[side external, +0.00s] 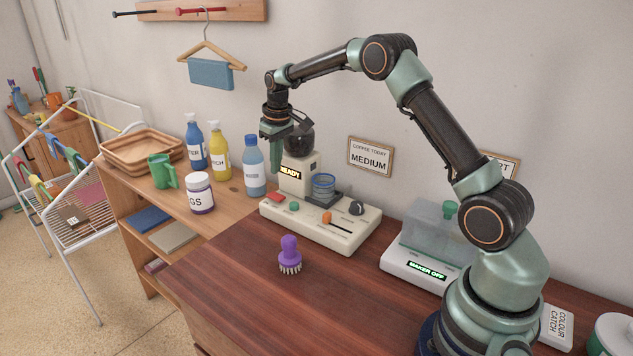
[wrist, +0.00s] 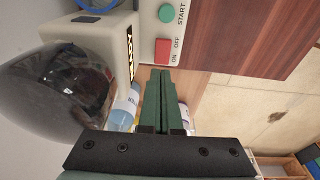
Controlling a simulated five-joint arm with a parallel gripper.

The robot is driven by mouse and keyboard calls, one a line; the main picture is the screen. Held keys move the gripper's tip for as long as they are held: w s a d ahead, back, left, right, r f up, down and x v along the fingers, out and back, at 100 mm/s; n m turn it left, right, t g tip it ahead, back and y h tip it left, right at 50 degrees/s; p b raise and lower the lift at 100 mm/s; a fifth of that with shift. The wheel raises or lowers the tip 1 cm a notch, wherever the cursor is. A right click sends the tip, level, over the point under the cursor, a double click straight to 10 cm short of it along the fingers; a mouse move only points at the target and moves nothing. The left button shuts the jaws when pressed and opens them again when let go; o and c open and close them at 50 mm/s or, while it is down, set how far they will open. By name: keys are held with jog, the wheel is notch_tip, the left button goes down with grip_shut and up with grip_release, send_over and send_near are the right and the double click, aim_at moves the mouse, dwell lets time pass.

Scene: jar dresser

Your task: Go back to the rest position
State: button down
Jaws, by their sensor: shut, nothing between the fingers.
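My gripper (side external: 275,136) points downward in the air, just left of the dark bean hopper of the coffee machine (side external: 345,232), in the side view. Its two green fingers are pressed together and hold nothing; the closed fingers also show in the wrist view (wrist: 160,78). My arm reaches up from the right and bends over the dresser. In the wrist view, the coffee machine's dark hopper (wrist: 55,88) is close on the left. I cannot tell whether the gripper touches the hopper.
The water bottle (side external: 254,168), yellow bottle (side external: 220,152), blue bottle (side external: 194,145), labelled jar (side external: 200,193) and green mug (side external: 163,172) stand left of the machine. A purple brush (side external: 289,252) stands on the dresser top (side external: 235,280). The lidded maker (side external: 425,245) is at right.

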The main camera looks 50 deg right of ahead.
jog(key=s+a+r+t, duration=0.2)
jog(key=s+a+r, duration=0.7)
jog(key=s+r, duration=0.3)
jog(key=s+a+t, duration=0.1)
jog(key=s+a, duration=0.1)
jog(key=s, duration=0.5)
jog(key=s+a+t, duration=0.1)
jog(key=s+a, duration=0.2)
jog(key=s, duration=0.4)
jog(key=shift+f, duration=0.15)
